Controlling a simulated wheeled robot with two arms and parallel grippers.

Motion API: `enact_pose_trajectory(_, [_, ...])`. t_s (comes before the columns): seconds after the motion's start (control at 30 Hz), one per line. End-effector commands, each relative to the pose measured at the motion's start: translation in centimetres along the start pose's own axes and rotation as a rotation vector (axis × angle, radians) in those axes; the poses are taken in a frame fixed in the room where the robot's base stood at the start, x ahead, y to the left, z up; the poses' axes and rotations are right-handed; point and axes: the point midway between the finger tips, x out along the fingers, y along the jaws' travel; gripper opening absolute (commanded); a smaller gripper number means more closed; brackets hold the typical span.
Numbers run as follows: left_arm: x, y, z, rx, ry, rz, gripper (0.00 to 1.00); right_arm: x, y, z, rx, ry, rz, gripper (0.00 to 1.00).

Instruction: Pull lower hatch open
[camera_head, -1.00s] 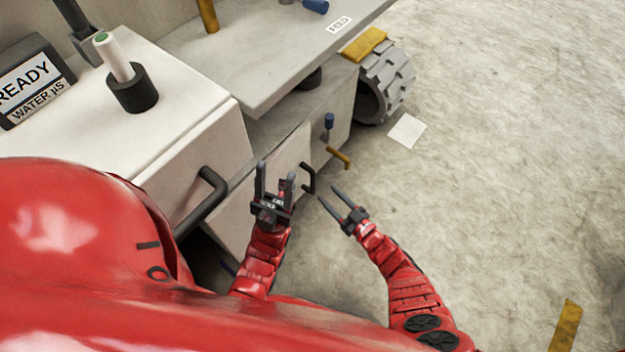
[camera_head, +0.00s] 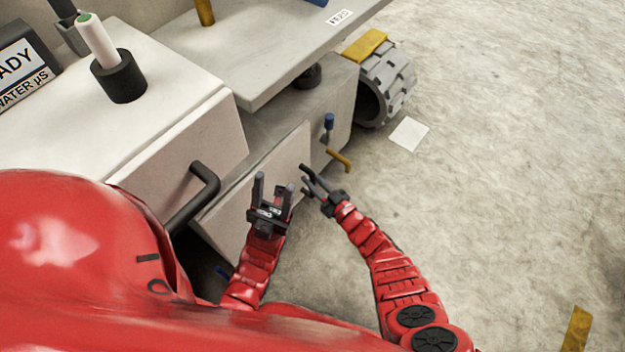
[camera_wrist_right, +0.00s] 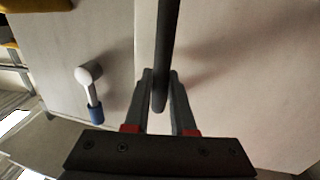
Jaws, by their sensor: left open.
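The lower hatch (camera_head: 285,157) is a pale panel below the white cabinet in the head view; its surface also fills the right side of the right wrist view (camera_wrist_right: 235,60). Its dark bar handle (camera_wrist_right: 165,40) runs down between my right gripper's fingers (camera_wrist_right: 161,82). In the head view my right gripper (camera_head: 305,178) is at this handle and largely covers it. Whether its fingers press on the bar is unclear. My left gripper (camera_head: 273,187) is open and empty, fingers pointing up, in front of the hatch's left part.
Another black handle (camera_head: 205,178) sticks out from the upper white cabinet (camera_head: 175,150), left of my left gripper. A yellow lever (camera_head: 338,158) and a blue-tipped lever (camera_head: 329,122) sit right of the hatch. A grey wheel (camera_head: 388,85) stands farther back. The floor at right is mostly clear.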

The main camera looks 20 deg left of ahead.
Motion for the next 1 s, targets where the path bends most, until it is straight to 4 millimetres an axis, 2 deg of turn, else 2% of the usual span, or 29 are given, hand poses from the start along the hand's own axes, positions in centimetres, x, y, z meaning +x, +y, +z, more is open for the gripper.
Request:
enact_pose_trajectory(0.03, [0.0, 0.0, 0.0, 0.0, 0.0, 0.0, 0.5, -0.01, 0.01, 0.0, 0.0, 0.0, 0.0, 0.12])
enact_pose_trajectory(0.1, [0.0, 0.0, 0.0, 0.0, 0.0, 0.0, 0.5, -0.01, 0.01, 0.0, 0.0, 0.0, 0.0, 0.0])
enact_pose_trajectory(1.0, [0.0, 0.0, 0.0, 0.0, 0.0, 0.0, 0.5, -0.03, 0.03, 0.02, 0.0, 0.0, 0.001, 0.0])
